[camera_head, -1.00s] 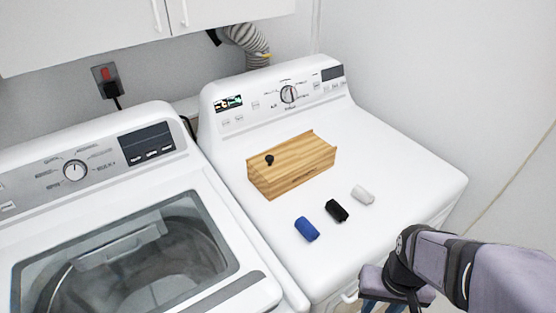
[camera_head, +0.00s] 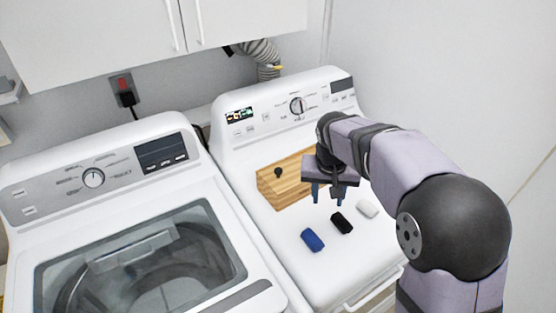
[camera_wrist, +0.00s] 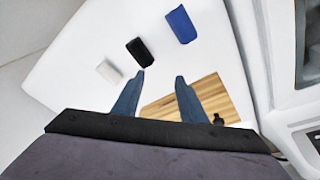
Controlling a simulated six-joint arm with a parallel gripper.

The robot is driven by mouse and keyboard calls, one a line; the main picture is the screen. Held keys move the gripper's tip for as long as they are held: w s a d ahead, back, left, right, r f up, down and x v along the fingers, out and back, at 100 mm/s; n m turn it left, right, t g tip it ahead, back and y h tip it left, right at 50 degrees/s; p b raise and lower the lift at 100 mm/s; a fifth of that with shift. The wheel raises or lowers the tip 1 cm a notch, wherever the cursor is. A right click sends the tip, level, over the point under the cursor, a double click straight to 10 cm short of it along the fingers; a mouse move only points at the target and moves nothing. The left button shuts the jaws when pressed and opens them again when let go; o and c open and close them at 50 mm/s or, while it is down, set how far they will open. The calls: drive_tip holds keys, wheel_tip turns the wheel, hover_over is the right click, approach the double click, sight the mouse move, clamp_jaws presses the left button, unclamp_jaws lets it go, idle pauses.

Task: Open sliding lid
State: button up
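A wooden box with a sliding lid (camera_head: 268,185) sits on the white dryer top, its right part hidden behind my gripper. A black knob (camera_head: 278,172) stands at the lid's left end; in the wrist view the knob (camera_wrist: 218,119) is at the lower right of the wooden lid (camera_wrist: 215,94). The lid looks closed. My gripper (camera_head: 326,198) is open and empty, its blue fingers pointing down, above the dryer at the box's right front. In the wrist view the fingers (camera_wrist: 160,76) are apart, with the box partly behind the right finger.
A blue roll (camera_head: 312,240), a black roll (camera_head: 341,223) and a white roll (camera_head: 367,208) lie in front of the box on the dryer (camera_head: 285,255). A washer (camera_head: 90,222) stands to the left. Dryer controls and the wall are behind.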

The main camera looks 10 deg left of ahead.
drive_tip(key=t+p, duration=0.2)
approach(279, 170)
drive_tip(key=shift+y, duration=0.3)
drive_tip(key=shift+p+x, duration=1.8)
drive_tip(key=shift+x, duration=2.1)
drive_tip(key=shift+d, duration=0.2)
